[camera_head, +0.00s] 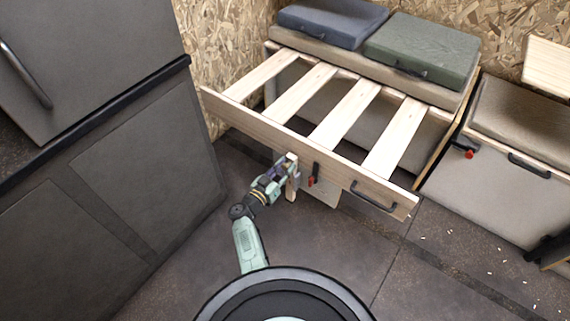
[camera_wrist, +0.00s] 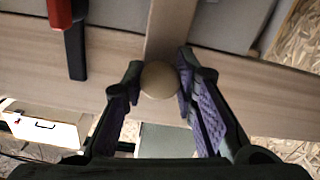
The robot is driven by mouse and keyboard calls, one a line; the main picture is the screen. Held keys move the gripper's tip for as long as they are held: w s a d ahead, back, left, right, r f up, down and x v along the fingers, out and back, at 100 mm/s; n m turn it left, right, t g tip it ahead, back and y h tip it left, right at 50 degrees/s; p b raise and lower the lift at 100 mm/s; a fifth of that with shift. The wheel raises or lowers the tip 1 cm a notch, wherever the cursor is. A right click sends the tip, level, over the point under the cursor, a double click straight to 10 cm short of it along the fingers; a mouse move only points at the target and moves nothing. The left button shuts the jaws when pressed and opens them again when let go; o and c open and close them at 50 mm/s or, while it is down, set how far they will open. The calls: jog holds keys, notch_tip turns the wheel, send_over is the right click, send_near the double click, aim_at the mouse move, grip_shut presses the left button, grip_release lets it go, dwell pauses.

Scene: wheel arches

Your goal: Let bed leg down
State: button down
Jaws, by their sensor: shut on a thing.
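The pull-out bed frame (camera_head: 245,122) has a pale wooden front board and several slats, and stands out from the bench. A short wooden bed leg (camera_head: 291,190) shows at the front board, left of a black latch with a red tip (camera_head: 313,175). My gripper (camera_head: 287,172) is at this leg and partly covers it. In the wrist view, my gripper (camera_wrist: 160,85) has a finger on each side of the leg's rounded tan end (camera_wrist: 160,80), shut on it. The latch's red and black parts (camera_wrist: 68,30) also show there. Whether the leg touches the floor is unclear.
A black handle (camera_head: 374,198) sits on the board's right part. Blue (camera_head: 325,20) and green (camera_head: 422,48) cushions lie on the bench behind. A grey cabinet (camera_head: 130,170) stands at left, another bench (camera_head: 510,160) at right. The dark floor in front is mostly clear.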

jog(key=shift+f, duration=0.25)
jog(key=c, duration=1.2)
grip_release()
jog(key=shift+c, duration=0.2)
jog(key=shift+r, duration=0.1)
notch_tip(320, 180, up, 10)
jog(key=shift+f, duration=0.15)
